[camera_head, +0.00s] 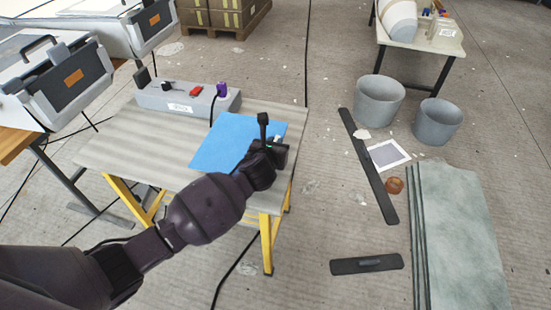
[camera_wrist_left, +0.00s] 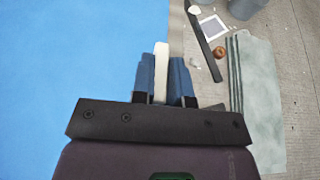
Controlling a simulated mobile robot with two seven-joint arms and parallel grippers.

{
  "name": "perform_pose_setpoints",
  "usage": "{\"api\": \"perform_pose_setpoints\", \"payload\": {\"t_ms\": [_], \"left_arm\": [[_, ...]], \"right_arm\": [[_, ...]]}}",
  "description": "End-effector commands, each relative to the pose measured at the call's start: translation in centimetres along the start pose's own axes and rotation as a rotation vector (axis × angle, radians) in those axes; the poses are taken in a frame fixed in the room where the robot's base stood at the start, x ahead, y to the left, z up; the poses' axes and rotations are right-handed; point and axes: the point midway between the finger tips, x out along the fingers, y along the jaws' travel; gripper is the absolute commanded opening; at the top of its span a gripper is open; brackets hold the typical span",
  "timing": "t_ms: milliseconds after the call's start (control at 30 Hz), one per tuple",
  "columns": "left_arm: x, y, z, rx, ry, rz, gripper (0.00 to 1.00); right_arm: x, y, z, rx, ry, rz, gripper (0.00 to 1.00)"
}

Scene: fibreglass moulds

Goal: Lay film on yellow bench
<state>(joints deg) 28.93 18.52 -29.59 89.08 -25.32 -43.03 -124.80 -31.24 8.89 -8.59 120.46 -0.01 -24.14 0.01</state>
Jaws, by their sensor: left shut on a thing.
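A blue film sheet (camera_head: 230,140) lies over the right part of the grey top of the yellow-legged bench (camera_head: 125,150). It fills the left side of the left wrist view (camera_wrist_left: 70,60). My left gripper (camera_head: 280,158) is at the film's right side, near the bench's right end, and partly covers it. In the left wrist view its blue fingers (camera_wrist_left: 161,78) are shut on a narrow white strip (camera_wrist_left: 161,62). I cannot tell whether the strip is joined to the film. My right gripper is not in view.
On the floor to the right are two grey buckets (camera_head: 379,103), a long dark bar (camera_head: 375,175) and a pale green sheet (camera_head: 465,240). A second table (camera_head: 400,33) stands at the back right.

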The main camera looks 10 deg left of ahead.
Motion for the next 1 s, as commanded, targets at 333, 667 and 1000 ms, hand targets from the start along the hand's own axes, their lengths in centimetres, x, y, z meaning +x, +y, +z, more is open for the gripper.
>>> {"api": "perform_pose_setpoints", "payload": {"t_ms": [333, 667, 1000], "left_arm": [[1.3, -0.1, -3.4, -0.003, 0.007, -0.001, 0.0], [2.3, 0.0, -5.5, 0.0, -0.002, 0.0, 0.0], [2.4, 0.0, -5.6, 0.0, -0.002, -0.001, 0.24]], "right_arm": [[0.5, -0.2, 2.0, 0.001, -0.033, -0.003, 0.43], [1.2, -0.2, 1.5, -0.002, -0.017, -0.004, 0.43], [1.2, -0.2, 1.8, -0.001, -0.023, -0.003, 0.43]]}}
